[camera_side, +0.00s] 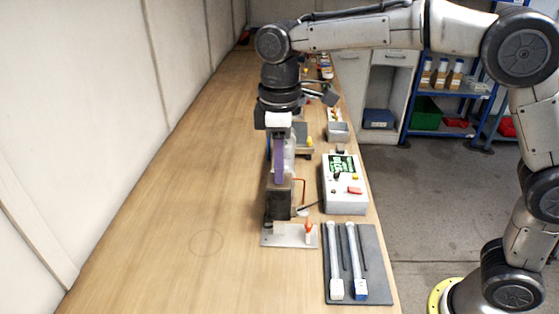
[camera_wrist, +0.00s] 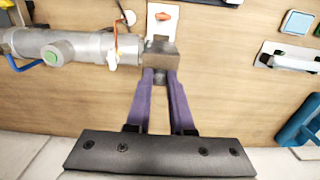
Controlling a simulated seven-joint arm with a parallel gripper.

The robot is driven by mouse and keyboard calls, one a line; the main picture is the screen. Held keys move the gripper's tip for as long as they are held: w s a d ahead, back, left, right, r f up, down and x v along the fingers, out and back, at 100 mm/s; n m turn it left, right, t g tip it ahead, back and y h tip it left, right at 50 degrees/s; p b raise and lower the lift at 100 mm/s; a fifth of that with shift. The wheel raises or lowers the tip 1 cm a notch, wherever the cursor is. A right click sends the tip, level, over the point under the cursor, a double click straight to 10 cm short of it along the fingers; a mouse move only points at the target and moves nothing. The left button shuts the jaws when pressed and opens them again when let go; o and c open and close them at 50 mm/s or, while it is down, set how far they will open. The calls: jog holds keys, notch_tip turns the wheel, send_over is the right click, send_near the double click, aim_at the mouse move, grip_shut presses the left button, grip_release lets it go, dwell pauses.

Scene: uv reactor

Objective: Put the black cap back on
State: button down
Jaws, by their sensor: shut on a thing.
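The black cap is a dark block (camera_side: 278,203) low in front of the reactor in the side view. It also shows in the wrist view (camera_wrist: 158,52), beyond my fingertips. My gripper (camera_wrist: 160,76) has purple fingers pointing down, closed together on the cap. The reactor is a grey horizontal cylinder (camera_wrist: 75,47) with a green round fitting on it and a blue tube at its far left end. The cap is in line with the cylinder's right end, very close to it. I cannot tell whether it is seated. My gripper hides much of the reactor in the side view.
A white plate (camera_side: 280,238) with an orange-tipped part lies just in front of the cap. A white control box (camera_side: 344,195) stands to the right. A dark mat (camera_side: 374,240) holds two tubes nearer the camera. The left of the bench (camera_side: 165,200) is clear.

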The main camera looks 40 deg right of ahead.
aim_at(279, 192)
jog(key=shift+f, duration=3.4)
jog(key=c, duration=0.7)
grip_release()
jog(key=shift+r, duration=0.1)
notch_tip(279, 192, up, 14)
jog(key=shift+f, duration=0.2)
